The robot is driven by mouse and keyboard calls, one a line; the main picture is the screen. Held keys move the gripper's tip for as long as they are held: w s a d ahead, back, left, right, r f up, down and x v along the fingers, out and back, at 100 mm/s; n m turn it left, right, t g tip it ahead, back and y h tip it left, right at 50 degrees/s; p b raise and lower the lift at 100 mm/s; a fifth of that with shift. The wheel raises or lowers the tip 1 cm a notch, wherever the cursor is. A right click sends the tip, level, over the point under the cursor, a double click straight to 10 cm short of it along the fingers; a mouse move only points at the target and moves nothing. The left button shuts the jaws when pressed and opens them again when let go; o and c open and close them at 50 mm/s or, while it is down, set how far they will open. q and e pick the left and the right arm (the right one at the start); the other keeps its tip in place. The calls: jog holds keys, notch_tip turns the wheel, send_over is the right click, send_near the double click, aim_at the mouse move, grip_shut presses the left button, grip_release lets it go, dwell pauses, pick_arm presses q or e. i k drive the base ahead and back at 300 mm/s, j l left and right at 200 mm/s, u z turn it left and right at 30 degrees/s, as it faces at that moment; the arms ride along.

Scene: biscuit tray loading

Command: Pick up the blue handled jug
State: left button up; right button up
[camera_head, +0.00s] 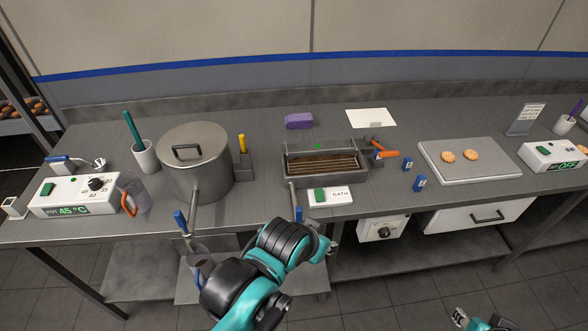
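A grey jug (201,263) with a blue handle stands low at the front left, below the tap of the big pot and beside my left arm. My arm partly covers it. My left arm, teal and black, reaches in from the bottom over the table's front edge. Its gripper (331,246) shows only as small metal parts right of the jug and apart from it; its fingers are mostly hidden. My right gripper (462,318) is at the bottom right edge, cut off by the frame, far from the jug. Neither gripper is seen holding anything.
A second grey jug (139,194) with an orange handle stands on the counter (262,185). Beside it are the lidded pot (196,165) with a blue-levered tap and a dial box (72,195). A bath (285,165) and a biscuit tray (435,160) stand further right.

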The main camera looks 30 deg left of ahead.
aim_at(200, 262)
jog(key=i+l+u, duration=0.1)
jog(key=u, duration=0.3)
jog(key=l+u, duration=0.3)
jog(key=u, duration=0.15)
jog(key=i+l+u, duration=0.1)
jog(key=l+u, duration=0.15)
jog(key=u, duration=0.15)
jog(key=i, duration=0.4)
jog(key=k+u, duration=0.1)
jog(key=k, duration=0.4)
jog(key=i+u, duration=0.15)
jog(key=u, duration=0.35)
jog(key=i+u, duration=0.15)
jog(key=u, duration=0.35)
jog(key=i+u, duration=0.15)
jog(key=u, duration=0.35)
jog(key=k+j+u, duration=0.1)
jog(key=k+j, duration=0.15)
jog(key=j, duration=0.15)
jog(key=k+j+u, duration=0.1)
jog(key=k+j, duration=0.2)
jog(key=j, duration=0.1)
